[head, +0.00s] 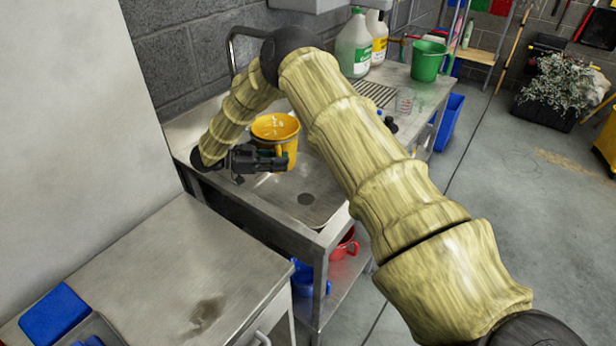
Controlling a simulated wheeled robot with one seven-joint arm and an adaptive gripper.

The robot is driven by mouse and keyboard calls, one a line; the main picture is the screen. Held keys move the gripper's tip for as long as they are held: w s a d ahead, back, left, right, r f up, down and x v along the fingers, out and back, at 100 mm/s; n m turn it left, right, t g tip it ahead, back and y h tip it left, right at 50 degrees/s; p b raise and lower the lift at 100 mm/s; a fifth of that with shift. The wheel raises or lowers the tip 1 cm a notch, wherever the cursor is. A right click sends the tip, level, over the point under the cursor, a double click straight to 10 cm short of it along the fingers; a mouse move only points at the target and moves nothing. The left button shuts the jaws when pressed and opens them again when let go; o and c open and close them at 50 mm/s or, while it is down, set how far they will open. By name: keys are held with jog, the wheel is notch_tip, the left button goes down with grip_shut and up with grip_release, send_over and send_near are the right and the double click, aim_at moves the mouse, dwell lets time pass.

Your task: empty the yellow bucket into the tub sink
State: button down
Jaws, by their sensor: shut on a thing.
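The yellow bucket (275,128) is upright over the left part of the tub sink (322,187), at the far end of my arm. My gripper (278,162) reaches it from the left and is shut on the bucket's near side, by what looks like its handle. The bucket's open top faces up. I cannot see clearly what is inside it, or whether its base touches the sink. The sink is a steel basin with a dark round drain (306,199). My arm hides part of its right side.
A steel table (165,265) is at near left. Red (344,244) and blue (303,279) buckets sit on the shelf below.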

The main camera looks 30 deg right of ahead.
jog(key=shift+w+f, duration=0.1)
jog(key=shift+f, duration=0.2)
jog(key=shift+r, duration=0.1)
